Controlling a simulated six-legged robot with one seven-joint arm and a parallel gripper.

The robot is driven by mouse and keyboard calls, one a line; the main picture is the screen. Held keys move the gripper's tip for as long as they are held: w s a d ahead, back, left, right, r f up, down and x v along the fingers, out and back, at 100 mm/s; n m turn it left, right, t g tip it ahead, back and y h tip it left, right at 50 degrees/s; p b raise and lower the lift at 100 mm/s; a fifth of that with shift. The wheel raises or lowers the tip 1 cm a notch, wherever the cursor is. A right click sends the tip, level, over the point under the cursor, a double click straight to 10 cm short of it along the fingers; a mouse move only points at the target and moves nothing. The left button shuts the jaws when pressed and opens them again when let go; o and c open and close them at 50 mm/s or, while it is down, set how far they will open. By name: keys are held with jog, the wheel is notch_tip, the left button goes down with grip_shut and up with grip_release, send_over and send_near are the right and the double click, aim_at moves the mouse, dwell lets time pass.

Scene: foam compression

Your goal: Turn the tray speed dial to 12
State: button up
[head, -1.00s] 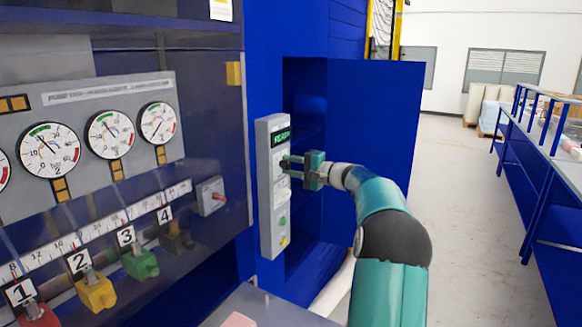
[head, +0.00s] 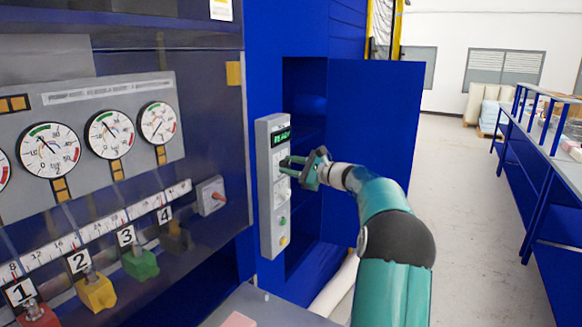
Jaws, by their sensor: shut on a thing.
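A tall grey control panel (head: 265,215) is fixed upright on the blue machine front, with a small green-lit display (head: 281,137) near its top. My gripper (head: 287,167) is at the panel's upper part, below the display, with its fingers pointing left at the panel face. It is shut on the speed dial, which is mostly hidden by the fingers. The dial's marks and setting are too small to read. A green button (head: 283,221) and a yellow one (head: 283,240) sit lower on the panel.
A blue door (head: 375,130) stands open behind my gripper. Round gauges (head: 110,135) and numbered coloured valves (head: 95,290) fill the panel at left. A grey ledge (head: 265,305) lies below. Blue benches (head: 560,190) stand at right, with clear floor (head: 460,200) between.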

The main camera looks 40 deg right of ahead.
jog(key=shift+m, duration=0.6)
jog(key=o, duration=1)
jog(key=shift+s, duration=0.1)
jog(key=v, duration=1.3)
jog(key=shift+s, duration=0.35)
